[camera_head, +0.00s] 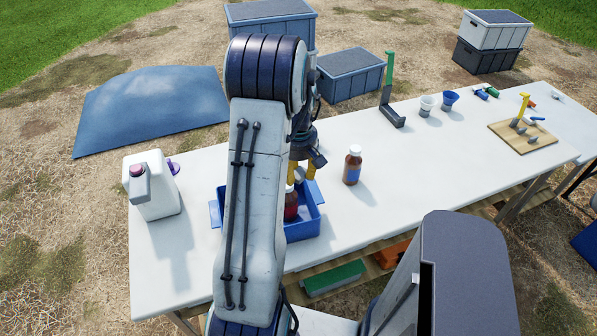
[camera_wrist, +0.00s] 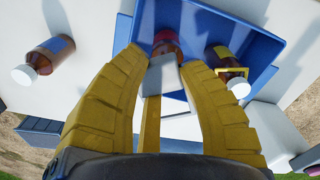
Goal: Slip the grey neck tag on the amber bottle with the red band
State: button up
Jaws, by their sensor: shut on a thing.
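My gripper (camera_wrist: 165,75) has yellow fingers and is shut on the grey neck tag (camera_wrist: 163,78), a flat pale grey piece between the fingertips. The amber bottle with the red band (camera_wrist: 165,43) is just beyond the tag in the wrist view, at the blue tray; its cap is hidden there. In the head view this bottle (camera_head: 291,208) stands in the tray, partly behind my arm, and my gripper (camera_head: 301,173) is above it. I cannot tell whether the tag touches the bottle.
The blue tray (camera_head: 304,229) also holds another amber bottle (camera_wrist: 218,55) with a yellow square piece near its neck. A blue-labelled amber bottle (camera_head: 352,168) stands right of the tray. A white jug (camera_head: 155,190) stands left. The table's middle right (camera_head: 420,160) is clear.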

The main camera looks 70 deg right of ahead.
jog(key=shift+f, duration=0.1)
dwell(0.3)
jog(key=shift+f+b, duration=2.15)
jog(key=shift+f, duration=0.2)
jog(key=shift+f+b, duration=0.95)
jog(key=o, duration=1.1)
jog(key=shift+c, duration=0.2)
jog(key=shift+a+r, duration=0.2)
jog(key=shift+r, duration=5.8)
